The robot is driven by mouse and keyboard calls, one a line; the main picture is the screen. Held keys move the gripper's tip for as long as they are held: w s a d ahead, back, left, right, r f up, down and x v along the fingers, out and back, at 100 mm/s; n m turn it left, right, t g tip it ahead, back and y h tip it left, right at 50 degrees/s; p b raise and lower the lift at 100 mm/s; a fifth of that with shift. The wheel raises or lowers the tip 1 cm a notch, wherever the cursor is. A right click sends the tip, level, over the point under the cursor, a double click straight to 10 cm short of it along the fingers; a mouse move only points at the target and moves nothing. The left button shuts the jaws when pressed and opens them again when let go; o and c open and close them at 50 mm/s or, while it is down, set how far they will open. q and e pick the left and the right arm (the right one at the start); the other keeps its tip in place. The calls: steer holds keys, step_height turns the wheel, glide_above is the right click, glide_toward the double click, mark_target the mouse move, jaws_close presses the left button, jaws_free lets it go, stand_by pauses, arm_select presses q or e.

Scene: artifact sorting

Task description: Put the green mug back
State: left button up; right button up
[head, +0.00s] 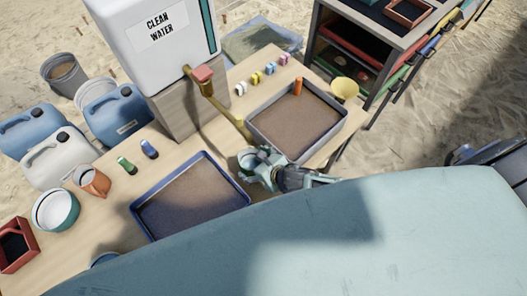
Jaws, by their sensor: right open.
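My right gripper (262,167) is open at the near left corner of the grey sand tray, with its arm coming in from the right. A pale green, rounded shape (250,157) shows at its fingers. It may be the green mug, but I cannot clearly tell it from the gripper's own parts. No other green mug shows plainly. My left gripper is not in view.
A brass spout (222,108) juts from the water tank (150,45). Small green (126,165) and blue (149,148) cylinders stand behind the blue tray.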

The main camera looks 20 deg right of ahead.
steer(key=v, duration=1.1)
steer(key=shift+s, duration=0.2)
steer(key=shift+d+r, duration=0.1)
